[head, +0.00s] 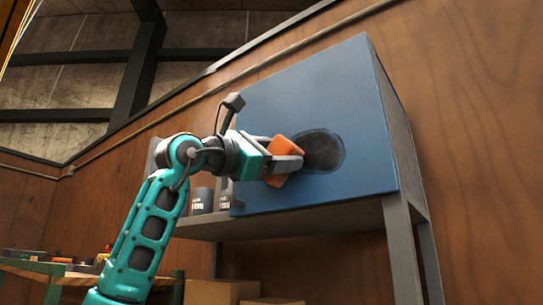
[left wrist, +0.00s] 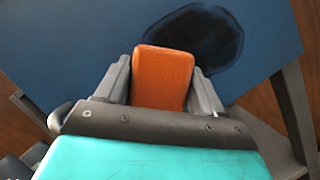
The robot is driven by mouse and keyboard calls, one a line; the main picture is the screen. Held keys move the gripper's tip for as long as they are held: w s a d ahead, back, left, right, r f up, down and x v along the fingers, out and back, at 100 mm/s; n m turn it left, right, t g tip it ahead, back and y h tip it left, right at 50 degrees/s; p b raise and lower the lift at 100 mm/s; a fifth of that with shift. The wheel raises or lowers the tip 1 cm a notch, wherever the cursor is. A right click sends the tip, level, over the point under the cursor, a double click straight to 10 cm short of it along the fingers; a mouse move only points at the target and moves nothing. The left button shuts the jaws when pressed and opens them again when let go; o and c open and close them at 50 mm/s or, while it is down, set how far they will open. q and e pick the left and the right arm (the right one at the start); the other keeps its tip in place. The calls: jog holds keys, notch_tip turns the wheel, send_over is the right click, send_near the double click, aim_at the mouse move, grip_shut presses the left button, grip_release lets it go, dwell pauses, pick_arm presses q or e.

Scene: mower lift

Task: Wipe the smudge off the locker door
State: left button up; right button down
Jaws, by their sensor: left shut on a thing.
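The blue locker door (head: 290,95) faces me and carries a dark oval smudge (head: 325,152). The smudge also shows in the left wrist view (left wrist: 215,38), partly hidden behind the sponge. My left gripper (head: 285,163) is shut on an orange sponge (head: 288,147), which sits between both fingers in the left wrist view (left wrist: 162,78). The sponge is at the left edge of the smudge in the head view. I cannot tell whether it touches the door. My right gripper is not in view.
The locker stands on a grey shelf (head: 300,215) with metal legs. Dark cans (head: 203,200) stand on the shelf left of the locker. Cardboard boxes (head: 222,291) are below it. A workbench (head: 50,270) with small items is at the lower left.

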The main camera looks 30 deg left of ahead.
aim_at(272, 144)
pick_arm(q)
jog(key=shift+s+d, duration=0.15)
jog(key=shift+d, duration=2)
jog(key=shift+s+d, duration=0.15)
jog(key=shift+d, duration=2.05)
jog(key=shift+s+d, duration=0.15)
jog(key=shift+d, duration=2)
jog(key=shift+w+a, duration=0.2)
jog(key=shift+a, duration=2.25)
jog(key=shift+w+a, duration=0.2)
jog(key=shift+a, duration=2.2)
jog(key=shift+w+a, duration=0.2)
jog(key=shift+a, duration=2.25)
jog(key=shift+r, duration=1.5)
jog(key=shift+s+d, duration=0.2)
jog(key=shift+d, duration=2.25)
jog(key=shift+s+d, duration=0.25)
jog(key=shift+d, duration=2.15)
jog(key=shift+s+d, duration=0.2)
jog(key=shift+d, duration=2.25)
jog(key=shift+w+a, duration=0.15)
jog(key=shift+a, duration=0.9)
jog(key=shift+w+a, duration=0.1)
jog(key=shift+a, duration=0.9)
